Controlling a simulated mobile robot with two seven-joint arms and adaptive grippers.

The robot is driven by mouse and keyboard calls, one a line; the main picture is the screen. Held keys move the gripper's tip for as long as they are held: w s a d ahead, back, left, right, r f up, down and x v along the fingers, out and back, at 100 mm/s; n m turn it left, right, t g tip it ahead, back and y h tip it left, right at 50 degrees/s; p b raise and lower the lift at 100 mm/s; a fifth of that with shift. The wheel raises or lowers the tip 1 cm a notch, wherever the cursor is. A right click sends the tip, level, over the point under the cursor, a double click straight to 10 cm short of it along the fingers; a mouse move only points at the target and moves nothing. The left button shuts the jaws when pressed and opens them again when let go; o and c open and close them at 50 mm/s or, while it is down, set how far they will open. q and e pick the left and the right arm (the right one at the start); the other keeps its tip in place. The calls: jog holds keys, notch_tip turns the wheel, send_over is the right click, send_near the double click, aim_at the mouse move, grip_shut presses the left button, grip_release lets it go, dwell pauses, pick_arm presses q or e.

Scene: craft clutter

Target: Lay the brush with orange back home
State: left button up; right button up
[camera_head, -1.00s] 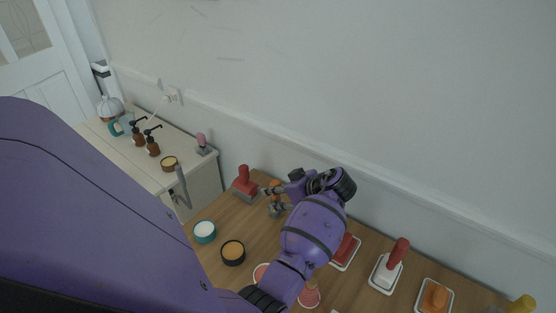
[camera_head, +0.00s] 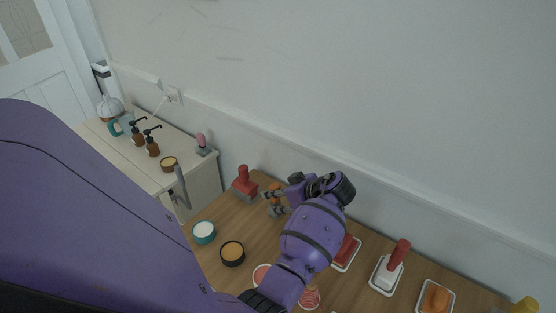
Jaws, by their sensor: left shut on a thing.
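My left gripper (camera_head: 273,202) is over the far left part of the wooden table, with its fingers closed around a small orange-topped thing (camera_head: 275,187). It looks like the handle of the brush with orange. Its lower part is mostly hidden by the fingers, so I cannot tell whether it touches the table. An orange piece (camera_head: 437,297) sits in a white-rimmed tray (camera_head: 423,304) at the lower right. My right gripper is not in view.
A red-handled tool (camera_head: 244,180) stands just left of the gripper. A teal jar (camera_head: 204,232) and a dark jar (camera_head: 232,253) stand nearer. Red-handled tool (camera_head: 398,255) and tray (camera_head: 375,283) lie right. The wall (camera_head: 400,150) runs close behind.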

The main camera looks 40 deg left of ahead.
pick_arm(q)
jog(key=shift+f, duration=0.15)
jog(key=o, duration=1.2)
jog(key=shift+d, duration=0.1)
jog(key=v, duration=1.2)
